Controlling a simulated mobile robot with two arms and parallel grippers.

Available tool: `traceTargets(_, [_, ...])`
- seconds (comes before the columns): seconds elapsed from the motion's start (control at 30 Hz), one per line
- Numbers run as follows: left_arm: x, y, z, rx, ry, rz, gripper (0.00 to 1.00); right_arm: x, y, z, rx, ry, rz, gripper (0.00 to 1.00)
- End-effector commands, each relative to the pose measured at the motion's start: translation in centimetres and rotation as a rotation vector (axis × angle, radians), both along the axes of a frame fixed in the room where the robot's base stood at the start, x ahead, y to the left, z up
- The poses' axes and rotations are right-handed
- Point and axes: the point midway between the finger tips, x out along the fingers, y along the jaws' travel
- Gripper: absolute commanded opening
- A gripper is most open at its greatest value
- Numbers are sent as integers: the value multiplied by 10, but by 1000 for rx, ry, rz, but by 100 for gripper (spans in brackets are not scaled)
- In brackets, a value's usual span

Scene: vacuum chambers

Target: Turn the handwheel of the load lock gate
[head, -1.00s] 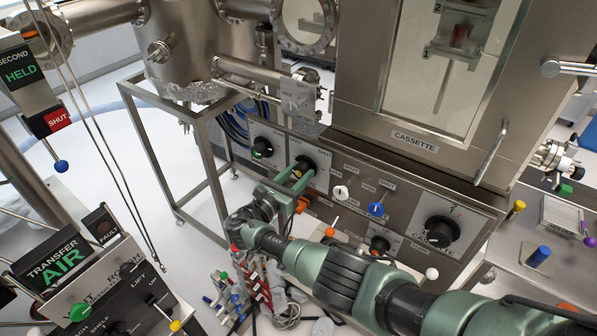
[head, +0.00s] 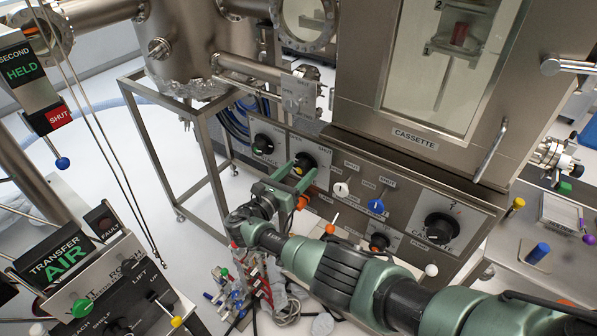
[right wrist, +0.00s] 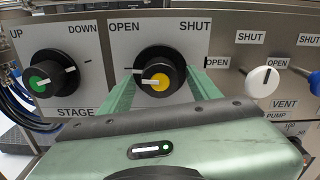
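A round black handwheel with a yellow centre (head: 303,163) sits on the steel front panel, between the words OPEN and SHUT. It also shows in the right wrist view (right wrist: 160,78), where its white mark points left. Any name under it is hidden by my gripper. My right gripper (head: 292,183) is at this handwheel. In the right wrist view its two green fingers (right wrist: 159,92) stand on either side of the wheel, with narrow gaps that look free, so it appears open around it. My left gripper is not in view.
A green-centred STAGE knob (right wrist: 48,80) is close on the left. A white VENT knob (right wrist: 263,82) and a blue knob (head: 376,206) are on the right. The large CASSETTE knob (head: 440,228) is further right. A steel frame (head: 205,150) stands left of the panel.

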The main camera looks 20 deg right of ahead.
Motion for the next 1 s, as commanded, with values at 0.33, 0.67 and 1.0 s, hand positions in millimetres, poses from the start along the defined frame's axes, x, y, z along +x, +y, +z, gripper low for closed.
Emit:
traceTargets(0.33, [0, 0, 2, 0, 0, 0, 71, -11, 16, 1, 1, -3, 2, 63])
traceTargets(0.67, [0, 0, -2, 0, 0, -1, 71, -43, 56, 0, 0, -1, 2, 63])
traceTargets(1.0, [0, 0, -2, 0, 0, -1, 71, -48, 62, 0, -1, 0, 0, 63])
